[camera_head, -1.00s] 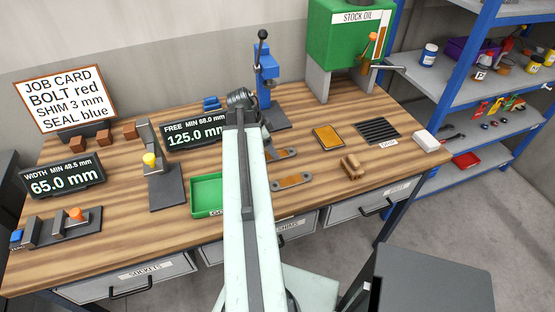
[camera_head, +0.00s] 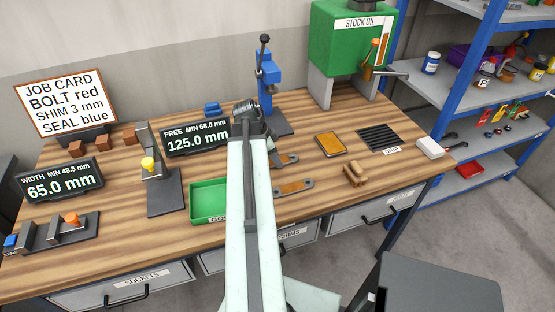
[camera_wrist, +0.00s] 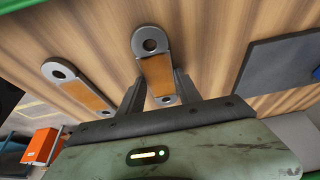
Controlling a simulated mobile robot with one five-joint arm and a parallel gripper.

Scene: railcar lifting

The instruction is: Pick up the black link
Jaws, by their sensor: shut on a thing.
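In the wrist view, my gripper (camera_wrist: 158,90) has its two dark fingers on either side of a link (camera_wrist: 157,72) and is shut on it. This link has dark grey ringed ends and an orange-brown middle. A second, similar link (camera_wrist: 88,94) lies to its left, apart from the fingers. In the head view, two such links lie just right of my arm: the far link (camera_head: 289,159), partly hidden by the arm, and the near link (camera_head: 293,187). My gripper is hidden there behind my arm. I see no wholly black link.
A green tray (camera_head: 206,204) lies left of my arm. A blue press (camera_head: 268,72) stands behind, on a dark base plate. An orange-brown pad (camera_head: 330,144), a black grate (camera_head: 380,137) and a wooden piece (camera_head: 356,174) lie to the right. Wood is bare between them.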

